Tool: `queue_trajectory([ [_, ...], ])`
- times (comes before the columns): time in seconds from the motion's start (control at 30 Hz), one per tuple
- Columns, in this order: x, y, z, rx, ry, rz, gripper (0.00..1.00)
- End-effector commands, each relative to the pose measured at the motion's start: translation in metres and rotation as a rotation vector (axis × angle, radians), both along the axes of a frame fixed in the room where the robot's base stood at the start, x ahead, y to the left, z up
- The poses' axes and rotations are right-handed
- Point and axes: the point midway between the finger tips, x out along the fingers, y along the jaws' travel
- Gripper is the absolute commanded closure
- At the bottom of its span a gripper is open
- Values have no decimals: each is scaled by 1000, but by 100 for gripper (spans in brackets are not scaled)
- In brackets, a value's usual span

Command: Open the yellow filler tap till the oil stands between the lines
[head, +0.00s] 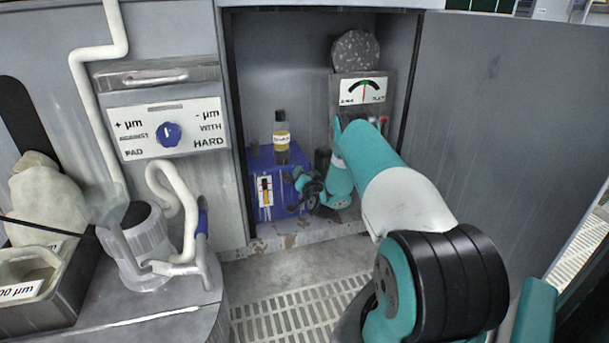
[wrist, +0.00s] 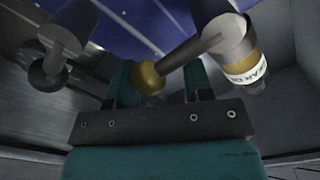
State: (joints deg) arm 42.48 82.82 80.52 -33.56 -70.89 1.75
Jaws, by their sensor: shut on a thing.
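A blue oil box (head: 285,200) stands low inside the open cabinet. Its front has a small white sight gauge (head: 265,191) with a dark and amber strip; the oil level against the lines is too small to read. An oil bottle (head: 281,142) with a pale label stands upright on top; it also shows in the wrist view (wrist: 240,66). In the wrist view the tap's yellow ball knob (wrist: 149,76), on a grey lever, lies between my teal fingers. My gripper (wrist: 158,85) is shut on it. In the head view my gripper (head: 305,187) is at the box's right side.
A second grey lever with a dark ball end (wrist: 54,66) is at left in the wrist view. The open cabinet door (head: 500,130) bounds the right.

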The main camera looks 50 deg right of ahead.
Motion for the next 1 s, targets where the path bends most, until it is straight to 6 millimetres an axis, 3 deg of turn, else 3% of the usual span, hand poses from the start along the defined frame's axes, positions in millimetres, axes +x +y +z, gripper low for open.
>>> queue_trajectory([
  [0.03, 3, 12, -10, 24, 16, 22, 96],
  [0.3, 2, 12, -10, 23, 15, 22, 96],
  [0.33, 2, 12, -10, 23, 15, 22, 47],
  [0.43, 2, 10, -10, 21, 15, 20, 24],
  [1.0, -2, 6, -4, 11, 9, 10, 23],
])
